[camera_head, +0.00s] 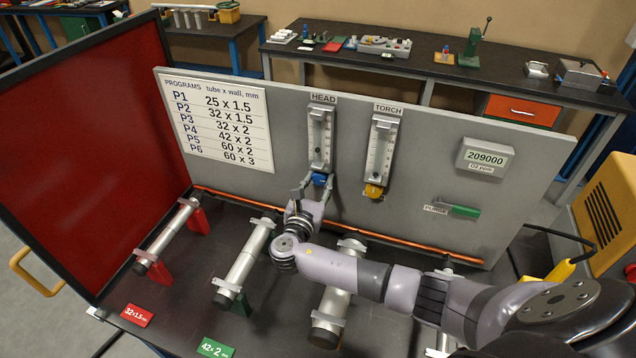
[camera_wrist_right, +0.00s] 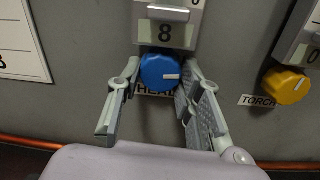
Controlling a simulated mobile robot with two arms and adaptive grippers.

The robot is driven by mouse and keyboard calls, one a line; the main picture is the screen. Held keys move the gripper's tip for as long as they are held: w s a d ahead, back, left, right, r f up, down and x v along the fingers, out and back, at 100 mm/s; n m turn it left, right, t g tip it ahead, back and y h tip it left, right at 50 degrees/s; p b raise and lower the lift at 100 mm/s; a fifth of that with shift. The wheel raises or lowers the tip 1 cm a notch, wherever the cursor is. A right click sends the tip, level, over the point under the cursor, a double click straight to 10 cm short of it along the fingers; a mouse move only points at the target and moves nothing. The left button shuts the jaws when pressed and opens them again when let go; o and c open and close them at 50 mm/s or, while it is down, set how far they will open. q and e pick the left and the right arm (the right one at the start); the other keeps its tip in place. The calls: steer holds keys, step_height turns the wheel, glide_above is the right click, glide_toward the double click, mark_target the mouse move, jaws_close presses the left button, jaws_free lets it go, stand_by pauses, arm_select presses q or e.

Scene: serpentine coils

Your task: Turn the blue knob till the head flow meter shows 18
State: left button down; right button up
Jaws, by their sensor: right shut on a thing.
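The blue knob (camera_head: 319,179) sits at the bottom of the head flow meter (camera_head: 320,138) on the grey panel. In the right wrist view the blue knob (camera_wrist_right: 160,72) has a white mark pointing right. My left gripper is not in view.
The torch flow meter (camera_head: 382,143) with its yellow knob (camera_head: 374,190) is to the right. A green purge handle (camera_head: 464,210) and an O2 display (camera_head: 485,157) reading 209000 are further right. Tubes (camera_head: 247,258) lie on the bench below, under my right arm. A copper pipe (camera_head: 400,243) runs along the panel foot.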

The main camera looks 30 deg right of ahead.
steer(key=shift+f+m+b, duration=0.2)
steer(key=shift+m+b, duration=0.1)
steer(key=shift+c, duration=0.2)
steer(key=shift+a+f+m+b, duration=0.1)
steer(key=shift+f+m+b, duration=0.05)
steer(key=shift+m+b, duration=0.95)
steer(key=shift+r+m+b, duration=0.2)
steer(key=shift+m+b, duration=0.2)
steer(key=shift+m, duration=0.3)
steer(key=shift+r, duration=0.1)
steer(key=o, duration=1.2)
steer(key=shift+c, duration=0.2)
steer(key=v, duration=1.2)
